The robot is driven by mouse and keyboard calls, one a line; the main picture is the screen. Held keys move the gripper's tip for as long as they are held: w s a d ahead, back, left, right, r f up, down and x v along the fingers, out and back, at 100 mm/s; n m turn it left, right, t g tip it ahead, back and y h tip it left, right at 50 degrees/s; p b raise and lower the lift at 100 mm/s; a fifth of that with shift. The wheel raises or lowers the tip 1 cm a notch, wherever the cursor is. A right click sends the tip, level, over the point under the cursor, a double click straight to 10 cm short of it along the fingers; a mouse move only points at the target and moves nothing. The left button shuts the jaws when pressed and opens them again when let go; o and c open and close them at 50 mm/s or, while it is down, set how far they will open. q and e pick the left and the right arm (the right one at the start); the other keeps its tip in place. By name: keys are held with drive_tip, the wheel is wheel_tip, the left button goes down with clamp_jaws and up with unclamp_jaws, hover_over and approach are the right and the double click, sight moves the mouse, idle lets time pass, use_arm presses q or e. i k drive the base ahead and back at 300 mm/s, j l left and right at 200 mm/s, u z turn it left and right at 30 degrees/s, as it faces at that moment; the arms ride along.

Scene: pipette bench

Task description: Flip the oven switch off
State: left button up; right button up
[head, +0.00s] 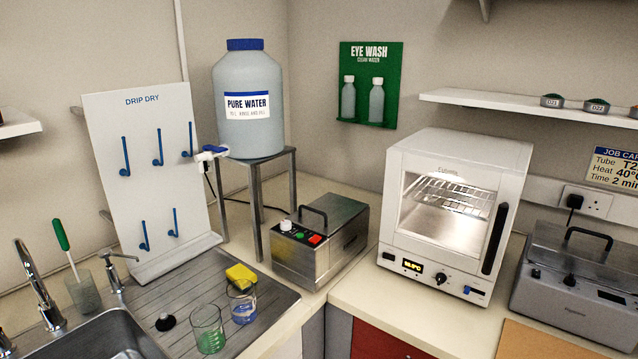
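The white oven (455,150) stands on the bench right of the centre. Its glass door is closed, and the wire shelves inside are brightly lit. The front panel below the door has a lit yellow display (412,266), a black knob (441,279) and a small switch (474,291) with blue on it at the right end. The switch is too small to tell its rocker position. Neither of my grippers is in view.
A metal box (322,245) with coloured buttons stands left of the oven, and a grey lidded bath (570,285) stands close on its right. A brown board (545,340) lies at the front right. The bench strip before the oven is clear. A sink, beakers and a drip rack are at the left.

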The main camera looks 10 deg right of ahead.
sight(385, 255)
drive_tip(key=i+l+z, duration=0.15)
drive_tip(key=l, duration=0.3)
drive_tip(key=i+l+z, duration=0.15)
drive_tip(key=l, duration=0.25)
drive_tip(key=i+l+z, duration=0.15)
drive_tip(key=i+l, duration=0.2)
drive_tip(key=i+l+z, duration=0.15)
drive_tip(key=l, duration=0.25)
drive_tip(key=i, duration=0.1)
